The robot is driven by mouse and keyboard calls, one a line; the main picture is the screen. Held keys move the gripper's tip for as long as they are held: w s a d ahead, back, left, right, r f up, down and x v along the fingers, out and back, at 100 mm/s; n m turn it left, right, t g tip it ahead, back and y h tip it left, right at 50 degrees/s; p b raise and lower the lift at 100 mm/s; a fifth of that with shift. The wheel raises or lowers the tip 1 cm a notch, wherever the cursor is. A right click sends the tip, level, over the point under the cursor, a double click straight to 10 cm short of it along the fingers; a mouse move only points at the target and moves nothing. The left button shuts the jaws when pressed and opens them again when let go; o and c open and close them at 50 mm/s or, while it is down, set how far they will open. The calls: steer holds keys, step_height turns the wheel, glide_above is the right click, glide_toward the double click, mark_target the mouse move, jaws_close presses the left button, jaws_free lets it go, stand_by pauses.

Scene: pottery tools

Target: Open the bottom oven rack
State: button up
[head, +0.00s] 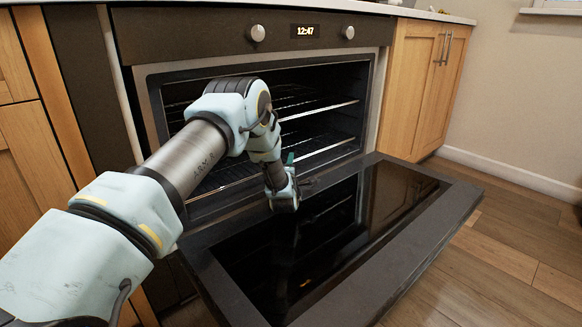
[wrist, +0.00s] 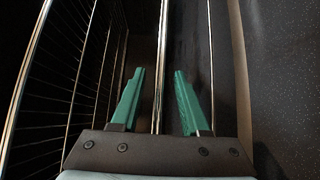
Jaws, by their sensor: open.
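The oven (head: 250,52) stands with its door (head: 330,235) folded down flat. Inside are wire racks, an upper rack (head: 320,110) and a bottom rack (head: 328,148); both appear to sit inside the cavity. My gripper (head: 290,160) is low in front of the bottom rack, above the inner edge of the door; my arm hides part of the rack's left side. In the wrist view my gripper (wrist: 159,75) has its two green fingers apart. A shiny metal rack bar (wrist: 160,45) runs between them, with no finger seen closed on it.
Another bright rack bar (wrist: 28,70) and several thin wires lie left of the fingers in the wrist view. Wooden cabinets (head: 418,88) flank the oven. The open door juts out over the wooden floor (head: 500,245), which is clear at the right.

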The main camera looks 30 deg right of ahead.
steer(key=shift+w+d, duration=0.3)
steer(key=shift+w, duration=0.1)
jaws_close()
stand_by(1.3)
